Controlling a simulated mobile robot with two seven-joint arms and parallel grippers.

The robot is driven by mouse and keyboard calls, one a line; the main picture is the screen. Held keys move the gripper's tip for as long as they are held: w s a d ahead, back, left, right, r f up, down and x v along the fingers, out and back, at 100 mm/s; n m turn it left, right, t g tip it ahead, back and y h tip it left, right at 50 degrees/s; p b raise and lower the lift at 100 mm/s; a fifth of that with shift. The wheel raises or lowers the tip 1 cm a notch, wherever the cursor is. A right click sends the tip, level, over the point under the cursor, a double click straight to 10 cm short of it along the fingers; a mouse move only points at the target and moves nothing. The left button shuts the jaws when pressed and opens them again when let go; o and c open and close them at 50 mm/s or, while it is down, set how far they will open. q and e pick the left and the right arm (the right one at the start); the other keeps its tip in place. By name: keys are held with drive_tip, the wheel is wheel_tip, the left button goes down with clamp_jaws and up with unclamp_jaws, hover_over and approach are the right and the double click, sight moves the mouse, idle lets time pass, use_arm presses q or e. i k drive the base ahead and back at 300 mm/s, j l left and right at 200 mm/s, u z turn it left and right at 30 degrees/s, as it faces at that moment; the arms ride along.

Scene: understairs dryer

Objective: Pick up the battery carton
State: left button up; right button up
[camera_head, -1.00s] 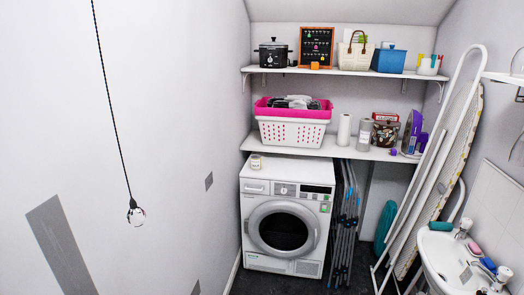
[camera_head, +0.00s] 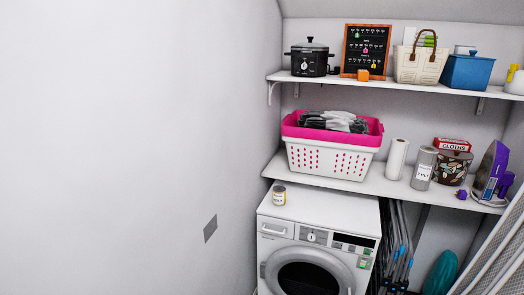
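No box can be read as a battery carton. A small orange box (camera_head: 363,75) sits on the upper shelf (camera_head: 420,86), in front of a dark framed board (camera_head: 366,48); its print is too small to read. A red and white box (camera_head: 452,144) marked "CLOTHS" is on the lower shelf at the right, above a patterned round tin (camera_head: 453,168). Neither of my grippers shows in the head view.
The upper shelf also holds a black slow cooker (camera_head: 309,59), a cream bag (camera_head: 420,62) and a blue bin (camera_head: 467,71). A pink and white basket (camera_head: 332,157) is on the lower shelf. A small can (camera_head: 279,195) stands on the washing machine (camera_head: 318,225). An iron (camera_head: 490,172) stands at right.

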sight(362, 75)
drive_tip(key=i+l+u, duration=0.35)
drive_tip(key=i+l, duration=0.55)
